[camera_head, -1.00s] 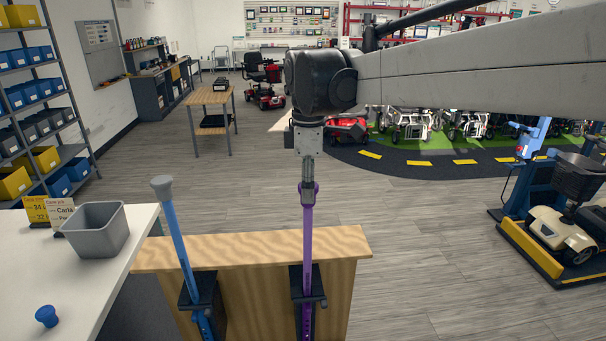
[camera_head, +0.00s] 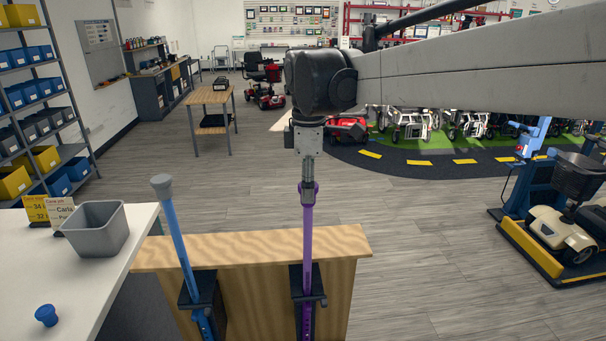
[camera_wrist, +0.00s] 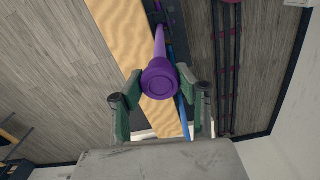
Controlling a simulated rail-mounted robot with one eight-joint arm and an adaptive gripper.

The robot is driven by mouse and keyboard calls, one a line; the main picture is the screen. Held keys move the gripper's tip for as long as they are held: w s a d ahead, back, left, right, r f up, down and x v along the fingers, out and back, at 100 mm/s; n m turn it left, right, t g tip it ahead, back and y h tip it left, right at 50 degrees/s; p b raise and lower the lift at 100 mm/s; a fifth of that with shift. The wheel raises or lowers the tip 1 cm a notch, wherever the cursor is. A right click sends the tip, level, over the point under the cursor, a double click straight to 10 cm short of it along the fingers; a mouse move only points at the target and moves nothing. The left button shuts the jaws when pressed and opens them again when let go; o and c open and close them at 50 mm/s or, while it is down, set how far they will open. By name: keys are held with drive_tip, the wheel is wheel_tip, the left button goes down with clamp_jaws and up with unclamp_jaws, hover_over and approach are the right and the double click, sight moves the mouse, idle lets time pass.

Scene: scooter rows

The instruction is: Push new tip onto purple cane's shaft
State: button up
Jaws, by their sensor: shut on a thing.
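The purple cane's shaft (camera_head: 308,240) stands upright in a black clamp (camera_head: 317,283) on the front of a wooden bench. A purple tip (camera_wrist: 160,77) sits at the shaft's upper end, in line with it. My gripper (camera_head: 308,186) points straight down over the cane and is shut on the purple tip. In the wrist view my gripper (camera_wrist: 161,84) has one green-grey finger on each side of the tip, and the shaft (camera_wrist: 159,42) runs away beyond it. How far the tip is seated on the shaft is hidden.
A blue cane (camera_head: 178,235) with a grey tip stands tilted in another clamp to the left. A loose blue tip (camera_head: 46,315) and a grey bin (camera_head: 97,238) are on the white counter (camera_head: 100,275). The wooden bench top (camera_head: 245,247) is bare. Open floor lies behind.

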drive_tip(key=shift+f+b, duration=1.25)
drive_tip(key=shift+f, duration=0.7)
idle(3.0)
drive_tip(key=o, duration=2)
drive_tip(key=shift+r, duration=0.15)
drive_tip(key=shift+r+p, duration=2.65)
drive_tip(key=shift+r, duration=1.75)
